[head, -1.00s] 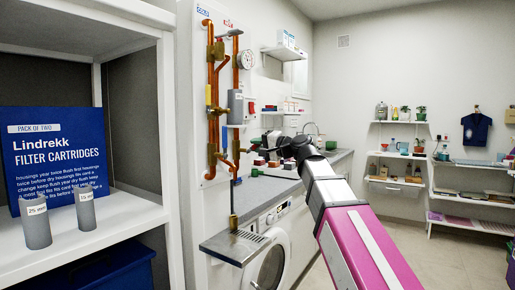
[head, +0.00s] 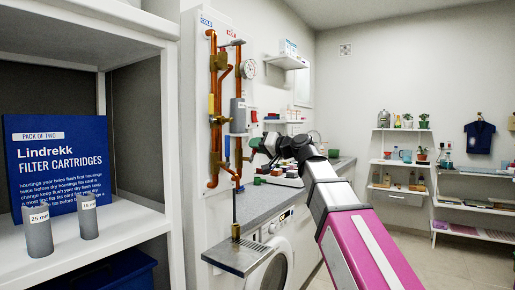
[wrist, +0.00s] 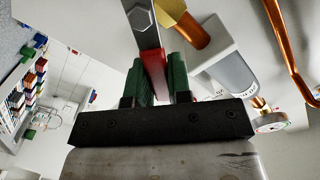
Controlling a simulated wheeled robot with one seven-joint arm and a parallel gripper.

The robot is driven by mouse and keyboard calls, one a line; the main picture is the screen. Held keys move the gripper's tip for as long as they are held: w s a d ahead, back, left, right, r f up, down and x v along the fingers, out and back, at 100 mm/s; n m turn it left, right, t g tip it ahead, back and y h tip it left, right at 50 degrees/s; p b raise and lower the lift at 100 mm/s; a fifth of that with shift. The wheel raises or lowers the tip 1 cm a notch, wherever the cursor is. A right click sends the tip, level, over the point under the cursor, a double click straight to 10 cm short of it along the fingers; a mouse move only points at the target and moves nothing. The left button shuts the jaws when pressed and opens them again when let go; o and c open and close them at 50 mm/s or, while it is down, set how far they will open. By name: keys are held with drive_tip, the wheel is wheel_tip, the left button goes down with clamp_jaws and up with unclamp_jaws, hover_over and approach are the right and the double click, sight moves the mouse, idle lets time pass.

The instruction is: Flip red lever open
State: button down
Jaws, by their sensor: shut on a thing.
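In the wrist view the lever (wrist: 148,32) is a flat silver bar with a hex bolt, and its end is red (wrist: 154,66). My gripper (wrist: 161,76) has green finger pads, one on each side of the red end, and is shut on it. The lever's pivot and far end are cut off by the picture's top edge. In the head view my gripper (head: 254,144) is small, beside the copper pipework (head: 215,110) on the wall panel. I cannot make out the held lever there.
A grey housing (head: 238,116) and a round gauge (head: 249,68) sit by the pipes. Below are a metal ledge (head: 236,257), a counter and a washing machine (head: 275,270). A shelf unit with a blue filter box (head: 58,165) stands close at left. The floor at right is clear.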

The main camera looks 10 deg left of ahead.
drive_tip(key=shift+s, duration=0.1)
idle(0.3)
drive_tip(key=c, duration=1)
unclamp_jaws()
drive_tip(key=shift+c, duration=0.2)
